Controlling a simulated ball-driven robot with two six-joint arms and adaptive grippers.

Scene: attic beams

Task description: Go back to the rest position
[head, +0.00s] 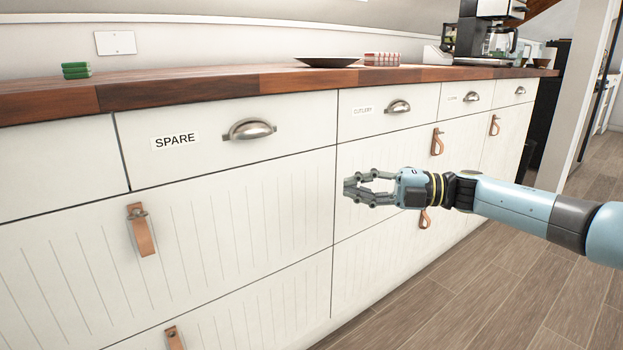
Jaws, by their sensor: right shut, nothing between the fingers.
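My right gripper (348,190) reaches in from the right on a light blue arm. It is shut with nothing between its fingers. It hovers in front of the white lower drawer fronts, below the drawer labelled CUTLERY (385,112). It overlaps a leather strap handle (425,218) in the picture; I cannot tell how far it is from the fronts. My left gripper is not in view.
The SPARE drawer (205,138) and the other drawers look closed. On the wooden counter (200,88) are green blocks (76,71), a dark plate (327,62), a red-and-white box (381,59) and a coffee maker (488,35). The wooden floor (460,295) at right is clear.

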